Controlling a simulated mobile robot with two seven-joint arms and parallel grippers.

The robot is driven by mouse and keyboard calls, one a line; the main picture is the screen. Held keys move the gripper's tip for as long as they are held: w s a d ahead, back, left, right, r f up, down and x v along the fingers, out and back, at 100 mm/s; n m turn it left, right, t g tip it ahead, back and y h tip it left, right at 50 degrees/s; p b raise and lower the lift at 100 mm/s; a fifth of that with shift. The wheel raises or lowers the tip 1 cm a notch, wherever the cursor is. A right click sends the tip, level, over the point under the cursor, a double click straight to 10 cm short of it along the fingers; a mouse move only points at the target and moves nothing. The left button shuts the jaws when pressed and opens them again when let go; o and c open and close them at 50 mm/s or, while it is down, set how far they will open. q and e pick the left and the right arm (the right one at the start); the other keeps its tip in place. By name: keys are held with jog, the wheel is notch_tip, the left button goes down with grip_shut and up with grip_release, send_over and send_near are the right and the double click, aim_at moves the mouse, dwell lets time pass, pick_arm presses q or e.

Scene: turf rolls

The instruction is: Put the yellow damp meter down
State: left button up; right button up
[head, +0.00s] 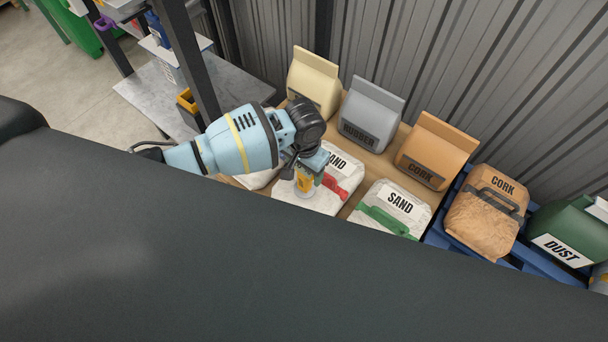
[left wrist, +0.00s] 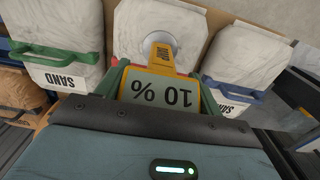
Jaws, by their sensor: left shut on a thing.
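My left gripper (head: 308,178) is shut on the yellow damp meter (head: 304,184), over the white sand bag with the red handle (head: 322,195). In the left wrist view the meter (left wrist: 163,85) sits between my green-edged fingers (left wrist: 160,92); its screen reads 10 %, upside down, and a pale round disc shows at its far end. I cannot tell whether the meter touches the bag. Another white sand bag with a green handle (head: 397,209) lies to the right. A bag with a blue handle (left wrist: 238,85) shows in the left wrist view. My right gripper is not in view.
Behind stand a cream bag (head: 313,82), a grey rubber bag (head: 370,115) and an orange cork bag (head: 436,150) on a wooden board. A brown cork bag (head: 487,213) and a green dust bag (head: 565,232) stand at right by blue crates. A dark post (head: 188,55) rises left.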

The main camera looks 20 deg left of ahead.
aim_at(304, 178)
pick_arm(q)
jog(key=shift+s+f, duration=0.15)
jog(key=shift+f, duration=1.45)
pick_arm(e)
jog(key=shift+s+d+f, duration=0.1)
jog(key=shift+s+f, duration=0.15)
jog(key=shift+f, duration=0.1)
pick_arm(q)
jog(key=shift+f, duration=0.2)
jog(key=o, duration=1.3)
notch_tip(304, 178, up, 11)
jog(key=shift+r+p, duration=0.1)
jog(key=shift+p, duration=0.75)
jog(key=shift+r, duration=0.55)
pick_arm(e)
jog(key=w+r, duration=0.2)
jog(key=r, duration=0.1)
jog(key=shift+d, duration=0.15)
pick_arm(q)
jog(key=shift+s, duration=0.1)
